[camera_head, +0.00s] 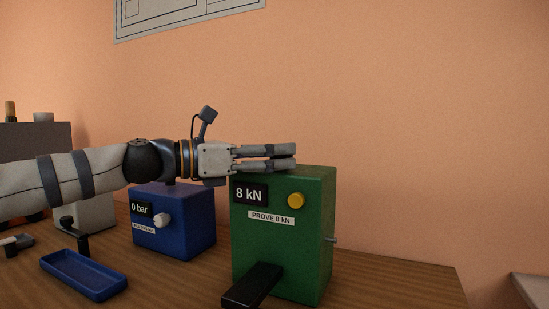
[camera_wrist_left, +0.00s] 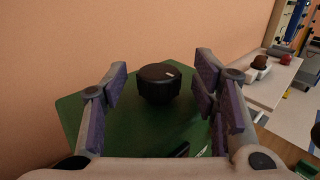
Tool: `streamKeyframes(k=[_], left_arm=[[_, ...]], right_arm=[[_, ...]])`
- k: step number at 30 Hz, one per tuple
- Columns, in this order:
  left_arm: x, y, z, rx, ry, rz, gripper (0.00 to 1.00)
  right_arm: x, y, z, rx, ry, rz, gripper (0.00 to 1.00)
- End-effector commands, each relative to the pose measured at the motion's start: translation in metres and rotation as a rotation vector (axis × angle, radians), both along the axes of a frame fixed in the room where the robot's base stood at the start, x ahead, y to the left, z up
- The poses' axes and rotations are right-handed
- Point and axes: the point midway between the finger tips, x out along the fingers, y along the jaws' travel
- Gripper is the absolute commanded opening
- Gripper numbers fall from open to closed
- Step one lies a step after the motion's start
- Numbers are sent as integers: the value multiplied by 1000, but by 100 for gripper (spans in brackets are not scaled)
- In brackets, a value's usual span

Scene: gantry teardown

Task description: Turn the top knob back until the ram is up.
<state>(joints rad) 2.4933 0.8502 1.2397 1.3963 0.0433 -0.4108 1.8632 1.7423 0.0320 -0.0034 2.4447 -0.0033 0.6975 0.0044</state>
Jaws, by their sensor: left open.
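The green box (camera_head: 283,249) stands on the wooden bench, with a display reading 8 kN (camera_head: 249,194) and a "PROVE 8 kN" label. In the left wrist view a black knob (camera_wrist_left: 160,83) with a white mark stands on its green top. My left gripper (camera_head: 296,157) reaches in from the left, level, over the top of the green box. In the wrist view its fingers (camera_wrist_left: 163,90) are open, one on either side of the knob, with gaps on both sides. The head view hides the knob behind the fingers. I cannot make out the ram. My right gripper is not in view.
A yellow button (camera_head: 296,200) is on the box's front, and a black bar (camera_head: 252,286) sticks out below. A blue box (camera_head: 179,236) reading 0 bar stands to the left, with a blue tray (camera_head: 84,285) before it. Bench room is clear at right.

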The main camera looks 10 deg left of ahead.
Motion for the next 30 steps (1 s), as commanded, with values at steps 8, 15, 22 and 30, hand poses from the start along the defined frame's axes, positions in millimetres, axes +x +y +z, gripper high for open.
streamKeyframes(k=[8, 15, 22, 30], left_arm=[[2, -3, 1, 0, -1, 1, 54], [2, -2, 0, 1, -1, 1, 5], [1, -2, 1, 0, -2, 13, 5], [-3, -5, 6, 3, -7, 130, 5]], right_arm=[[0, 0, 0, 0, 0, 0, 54], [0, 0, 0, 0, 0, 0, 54], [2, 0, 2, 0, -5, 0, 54], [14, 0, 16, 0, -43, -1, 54]])
